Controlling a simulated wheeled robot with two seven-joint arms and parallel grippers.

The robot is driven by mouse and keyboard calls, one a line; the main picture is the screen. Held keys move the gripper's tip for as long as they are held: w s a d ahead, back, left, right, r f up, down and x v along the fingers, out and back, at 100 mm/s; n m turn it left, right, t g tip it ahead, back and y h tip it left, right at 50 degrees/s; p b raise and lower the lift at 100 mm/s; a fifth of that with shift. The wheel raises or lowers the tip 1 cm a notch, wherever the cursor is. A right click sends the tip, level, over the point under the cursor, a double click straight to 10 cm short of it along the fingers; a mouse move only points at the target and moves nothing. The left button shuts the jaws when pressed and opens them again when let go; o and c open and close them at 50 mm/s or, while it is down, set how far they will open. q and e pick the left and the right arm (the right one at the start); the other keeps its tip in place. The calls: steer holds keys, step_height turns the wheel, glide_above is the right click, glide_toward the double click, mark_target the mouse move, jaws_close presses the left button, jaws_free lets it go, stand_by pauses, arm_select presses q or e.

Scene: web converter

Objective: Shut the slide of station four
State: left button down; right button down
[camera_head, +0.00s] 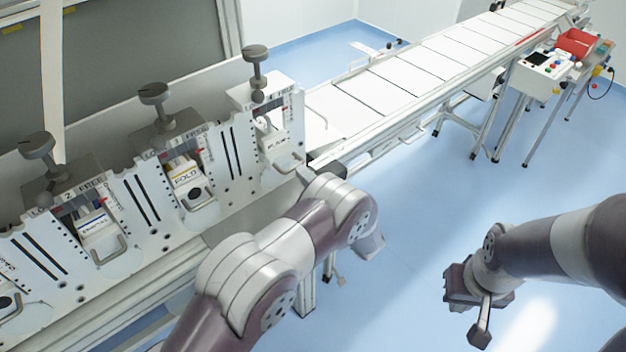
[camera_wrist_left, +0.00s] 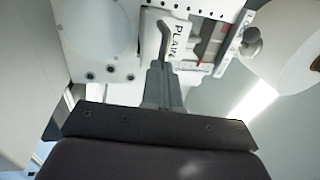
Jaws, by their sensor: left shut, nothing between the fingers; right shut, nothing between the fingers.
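Station four (camera_head: 268,110) is the far right unit of the row, with a black knob (camera_head: 255,53) on top. Its white slide (camera_head: 276,142), labelled PLAIN, sits in the panel window with a bent metal handle at its lower end. The slide also shows in the left wrist view (camera_wrist_left: 181,38), its handle (camera_wrist_left: 162,36) just beyond my fingertips. My left gripper (camera_wrist_left: 160,70) is shut and empty, at or close to the handle; contact cannot be told. In the head view my own wrist mostly hides it. My right gripper (camera_head: 480,333) is shut and empty over the floor, far from the stations.
Station three (camera_head: 185,178), labelled FOLD, and station two (camera_head: 95,225) stand to the left with similar slides, handles and knobs. A long white conveyor (camera_head: 430,65) runs off to the upper right. A control box (camera_head: 545,65) stands beside it. Blue floor in front is clear.

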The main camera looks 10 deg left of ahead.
mark_target(295, 166)
arm_select(q)
steer(key=shift+s+d+r, duration=0.1)
steer(key=x, duration=0.3)
steer(key=f+b+x, duration=0.1)
steer(key=shift+w+a, duration=0.25)
steer(key=shift+a, duration=0.05)
steer(key=shift+s+d+r, duration=0.1)
steer(key=shift+d+r, duration=0.05)
steer(key=shift+r, duration=0.1)
steer(key=shift+f, duration=0.1)
